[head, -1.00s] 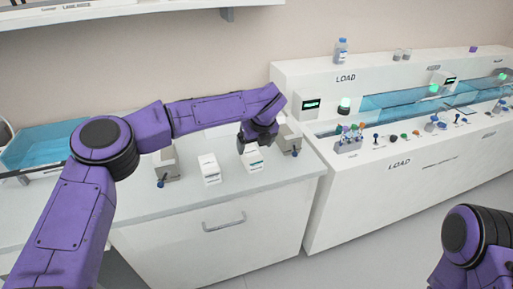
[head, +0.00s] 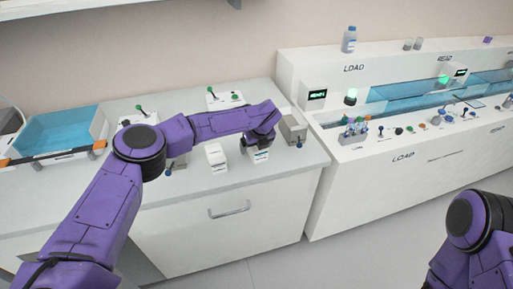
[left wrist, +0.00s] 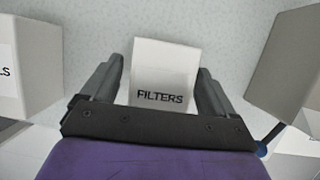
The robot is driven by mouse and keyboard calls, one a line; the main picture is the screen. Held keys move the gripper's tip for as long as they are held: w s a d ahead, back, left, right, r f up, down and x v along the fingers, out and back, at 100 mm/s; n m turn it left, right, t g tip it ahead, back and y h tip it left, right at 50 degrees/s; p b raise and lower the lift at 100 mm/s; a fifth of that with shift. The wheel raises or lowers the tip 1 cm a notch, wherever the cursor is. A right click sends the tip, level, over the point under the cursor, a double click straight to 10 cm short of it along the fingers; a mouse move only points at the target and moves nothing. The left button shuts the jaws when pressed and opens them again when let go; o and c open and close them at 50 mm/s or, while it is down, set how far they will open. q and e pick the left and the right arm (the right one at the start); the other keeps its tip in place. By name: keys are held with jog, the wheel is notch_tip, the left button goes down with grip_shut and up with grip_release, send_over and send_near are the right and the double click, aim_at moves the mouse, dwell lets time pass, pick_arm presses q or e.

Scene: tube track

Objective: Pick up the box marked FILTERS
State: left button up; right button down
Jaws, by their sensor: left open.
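The white box marked FILTERS (left wrist: 164,75) stands on the counter between the two fingers of my left gripper (left wrist: 163,85) in the left wrist view. The fingers are apart, one on each side, with a small gap to the box visible on both sides. In the head view my left gripper (head: 258,147) is over the box (head: 258,156), hiding most of it. My right gripper is out of view; only part of my right arm shows at the lower right.
A second white box (head: 216,156) stands just left, and a grey block with a blue-knobbed lever (head: 293,130) just right. A blue tray (head: 55,130) sits at the counter's left. The LOAD bench (head: 400,110) stands to the right across a gap.

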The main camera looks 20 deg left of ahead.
pick_arm(q)
jog(key=shift+f+b, duration=0.3)
jog(key=shift+b, duration=0.15)
jog(key=shift+c, duration=0.3)
jog(key=c, duration=1)
